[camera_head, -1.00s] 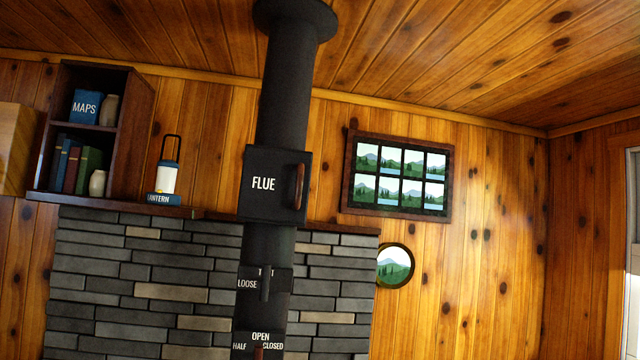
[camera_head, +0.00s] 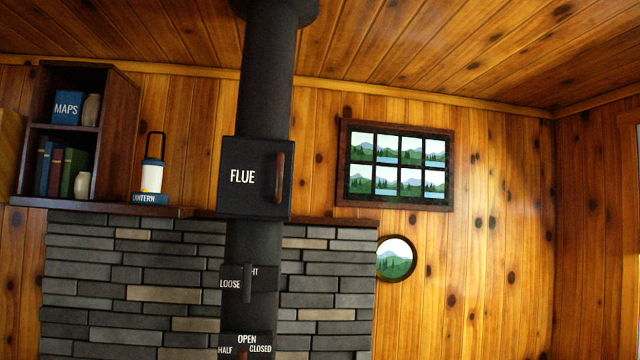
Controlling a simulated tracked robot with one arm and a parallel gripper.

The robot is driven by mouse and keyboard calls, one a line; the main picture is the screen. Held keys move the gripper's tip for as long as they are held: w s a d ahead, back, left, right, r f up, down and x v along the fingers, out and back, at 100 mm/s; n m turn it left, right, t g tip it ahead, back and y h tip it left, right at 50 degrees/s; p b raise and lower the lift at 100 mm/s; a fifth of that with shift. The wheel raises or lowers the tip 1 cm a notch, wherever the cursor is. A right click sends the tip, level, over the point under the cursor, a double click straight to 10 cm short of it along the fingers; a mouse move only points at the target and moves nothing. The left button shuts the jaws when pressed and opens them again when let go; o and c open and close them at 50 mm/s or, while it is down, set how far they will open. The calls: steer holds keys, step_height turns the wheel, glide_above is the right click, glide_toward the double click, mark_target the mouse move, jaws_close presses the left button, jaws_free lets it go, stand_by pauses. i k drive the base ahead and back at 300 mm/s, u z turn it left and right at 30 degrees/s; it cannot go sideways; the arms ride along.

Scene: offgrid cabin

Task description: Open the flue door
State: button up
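The flue door (camera_head: 240,195) is a dark square panel lettered FLUE on the black stovepipe (camera_head: 265,80), left of the picture's middle. It looks shut. Its upright brown handle (camera_head: 280,177) is on the door's right side. My gripper is not in view, so its state and its distance from the door do not show.
Below the door, the pipe carries a lever plate (camera_head: 231,283) marked LOOSE and another (camera_head: 258,348) marked OPEN, HALF and CLOSED. A lantern (camera_head: 152,175) stands on the mantel (camera_head: 100,206) beside a shelf (camera_head: 115,140). A framed window (camera_head: 343,185) hangs at right.

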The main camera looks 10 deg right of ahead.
mark_target(255, 179)
steer(key=z, duration=0.1)
steer(key=i, duration=1.35)
steer(key=u, duration=0.4)
